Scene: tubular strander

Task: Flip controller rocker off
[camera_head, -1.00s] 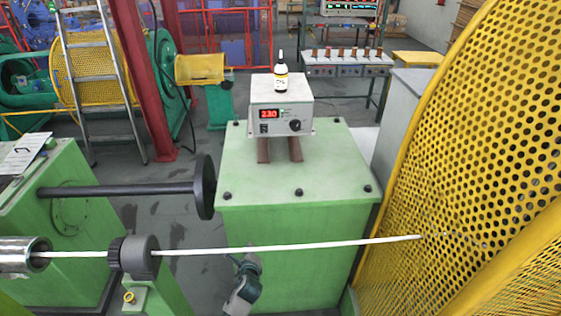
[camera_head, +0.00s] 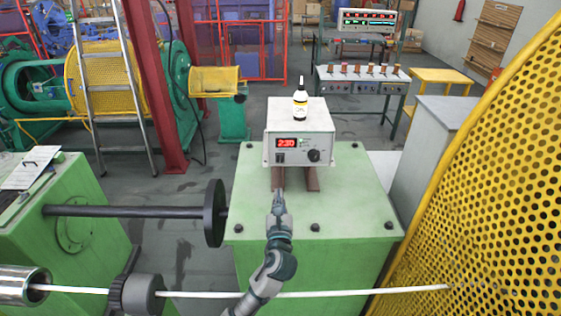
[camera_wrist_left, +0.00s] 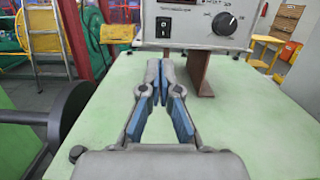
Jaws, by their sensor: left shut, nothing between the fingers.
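The controller (camera_head: 299,139) is a white box with a red lit display (camera_head: 291,143), standing on two brown rails on a green cabinet. Its black rocker (camera_head: 280,158) is at the lower left of the front face, left of a black knob (camera_head: 314,156). The rocker also shows in the left wrist view (camera_wrist_left: 163,27); its tilt is too small to tell. My left gripper (camera_head: 279,192) is shut and empty, in front of and below the rocker, apart from it. In the left wrist view its fingertips (camera_wrist_left: 161,64) meet below the controller's front. My right gripper is not in view.
A bottle (camera_head: 300,101) stands on the controller. The green cabinet top (camera_head: 350,190) has black bolts along its edge. A black disc on a shaft (camera_head: 214,213) is at left, a white rod (camera_head: 330,293) crosses in front, and a yellow perforated guard (camera_head: 490,190) is at right.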

